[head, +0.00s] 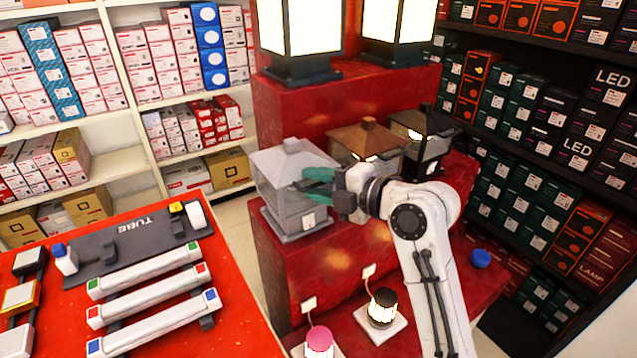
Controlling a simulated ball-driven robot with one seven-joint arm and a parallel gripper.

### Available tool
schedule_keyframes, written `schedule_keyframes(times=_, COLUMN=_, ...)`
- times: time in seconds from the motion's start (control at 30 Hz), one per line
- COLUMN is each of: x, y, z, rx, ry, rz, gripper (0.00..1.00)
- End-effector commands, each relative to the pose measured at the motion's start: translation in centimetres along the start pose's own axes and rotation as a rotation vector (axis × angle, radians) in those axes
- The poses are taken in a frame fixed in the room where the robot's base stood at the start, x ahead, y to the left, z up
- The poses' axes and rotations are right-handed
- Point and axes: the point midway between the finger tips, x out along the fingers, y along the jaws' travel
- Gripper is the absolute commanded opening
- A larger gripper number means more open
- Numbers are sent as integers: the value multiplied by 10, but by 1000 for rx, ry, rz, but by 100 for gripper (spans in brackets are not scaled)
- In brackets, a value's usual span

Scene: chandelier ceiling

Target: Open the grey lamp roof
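The grey lamp (283,208) stands on the red stepped display, left of a brown lamp and a black lamp. Its pale grey roof (282,158) sits on top of the body and looks closed. My gripper (308,181) reaches in from the right, at the right side of the grey lamp, just below the roof's right edge. Its two green fingers are apart, with a gap between them and nothing seen held. The fingers overlap the lamp in the picture; I cannot tell whether they touch the roof. My gripper hides part of the lamp's right side.
The brown lamp (368,139) and black lamp (425,130) stand close behind my gripper. Large lit lanterns (300,28) stand on the step above. A pink button (319,342) and a small lit lamp (382,307) are below. A red table (235,330) with tubes is at left.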

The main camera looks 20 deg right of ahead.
Motion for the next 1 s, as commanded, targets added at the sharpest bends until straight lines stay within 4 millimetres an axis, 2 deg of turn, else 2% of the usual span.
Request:
schedule_keyframes(times=0.13, x=0, y=0, z=0, rx=0, ry=0, rz=0, gripper=33)
schedule_keyframes(times=0.5, x=0, y=-2, z=0, rx=2, ry=0, rz=-4, gripper=0)
schedule_keyframes(times=1.0, x=0, y=-3, z=0, rx=8, ry=1, rz=-17, gripper=0)
